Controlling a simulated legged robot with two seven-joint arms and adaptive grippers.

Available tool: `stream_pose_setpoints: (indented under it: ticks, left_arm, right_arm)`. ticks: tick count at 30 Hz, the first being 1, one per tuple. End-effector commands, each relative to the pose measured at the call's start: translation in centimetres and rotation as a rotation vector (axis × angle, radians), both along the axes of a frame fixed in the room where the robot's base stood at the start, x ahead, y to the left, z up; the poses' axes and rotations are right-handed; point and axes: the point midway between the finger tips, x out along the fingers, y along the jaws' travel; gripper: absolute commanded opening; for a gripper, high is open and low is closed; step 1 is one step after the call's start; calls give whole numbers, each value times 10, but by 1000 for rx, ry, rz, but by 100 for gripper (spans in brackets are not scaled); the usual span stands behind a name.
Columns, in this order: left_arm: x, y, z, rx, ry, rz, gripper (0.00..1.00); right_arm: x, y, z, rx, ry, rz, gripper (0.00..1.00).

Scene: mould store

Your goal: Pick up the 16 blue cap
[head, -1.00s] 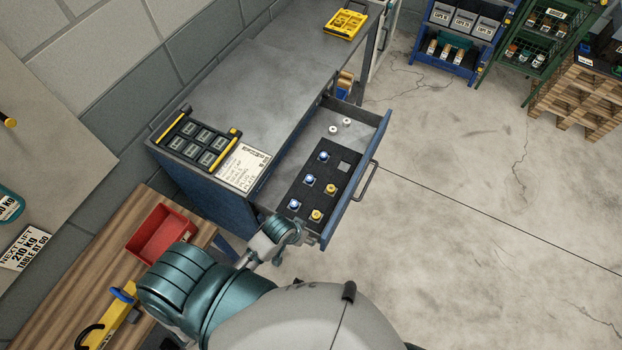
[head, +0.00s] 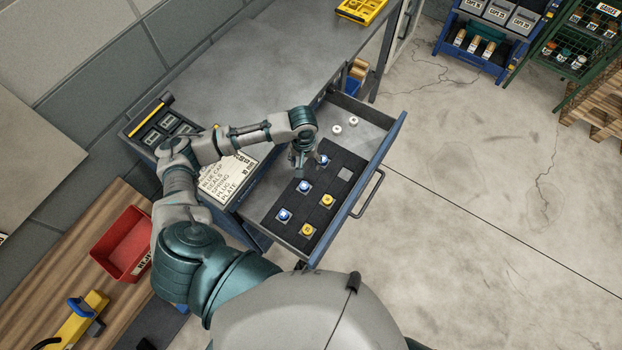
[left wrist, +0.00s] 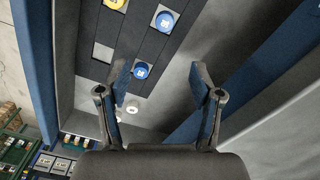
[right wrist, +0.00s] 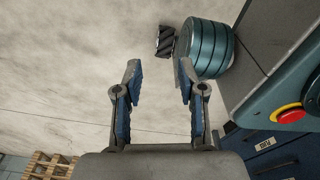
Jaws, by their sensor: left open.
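In the head view, three blue caps stand in a dark insert in the open drawer: far (head: 323,160), middle (head: 304,186) and near (head: 284,214). Their numbers are too small to read, so I cannot tell which is 16. My left gripper (head: 303,166) is open above the insert, just left of the far cap. In the left wrist view, that blue cap (left wrist: 141,71) shows between the open fingers (left wrist: 160,75), apart from them. Another blue cap (left wrist: 165,21) is at the top. My right gripper (right wrist: 158,78) is open and empty over bare floor, outside the head view.
Two yellow caps (head: 327,200) (head: 307,230) share the insert, with a pale empty square (head: 344,174). Two white pieces (head: 336,129) (head: 352,121) lie at the drawer's far end. The drawer (head: 385,146) has raised walls. A label card (head: 228,178) and red bin (head: 124,243) are left.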

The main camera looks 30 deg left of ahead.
Motion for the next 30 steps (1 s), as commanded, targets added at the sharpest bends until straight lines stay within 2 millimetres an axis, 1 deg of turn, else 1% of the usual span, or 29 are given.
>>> stream_pose_setpoints:
  ticks: [1,2,5,12,15,18,23,25,30]
  left_arm:
    - [1,6,-1,8,5,23,66]
    - [1,7,-3,10,8,32,66]
    - [1,8,-16,12,13,43,66]
    - [3,5,-75,14,15,40,66]
    - [2,6,-96,12,14,40,66]
    - [2,7,-111,10,11,39,66]
    - [2,7,-121,9,10,38,66]
    - [0,7,-128,10,11,38,66]
    - [-3,7,-157,10,12,38,66]
  right_arm:
    - [-1,0,-2,1,0,0,40]
    - [1,0,-2,1,-1,-1,40]
    - [7,1,-1,2,-4,-1,40]
    - [32,5,6,7,-11,-4,40]
    - [41,7,10,7,-16,-6,40]
    - [47,9,14,6,-19,-7,40]
    - [51,10,17,5,-20,-8,40]
    - [54,11,19,5,-22,-8,40]
    - [67,13,25,7,-29,-11,40]
